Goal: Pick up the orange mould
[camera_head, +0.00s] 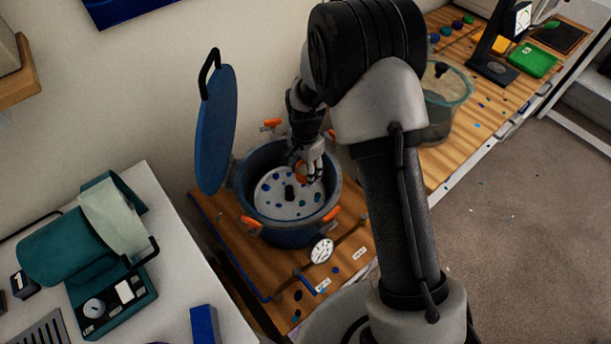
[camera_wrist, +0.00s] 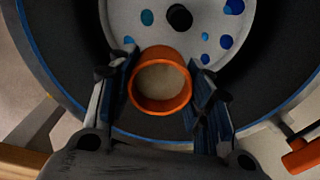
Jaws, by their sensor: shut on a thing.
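The orange mould (camera_wrist: 184,99) is a short round ring, open at the top, held between the two fingers of my gripper (camera_wrist: 160,88) in the wrist view. In the head view my gripper (camera_head: 309,166) reaches down into the blue pressure pot, and part of the orange mould (camera_head: 300,172) shows beside the fingers. The pot's inner plate (camera_head: 272,203) is pale with blue and teal spots and a dark central knob (camera_wrist: 179,17). I cannot tell whether the mould touches the plate.
The blue pot (camera_head: 290,236) has orange clamps (camera_head: 332,215) around its rim and a raised blue lid (camera_head: 216,130) at its left. A gauge (camera_head: 321,250) sits in front. A clear bucket (camera_head: 446,95) stands right. A teal machine (camera_head: 65,245) stands on the left table.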

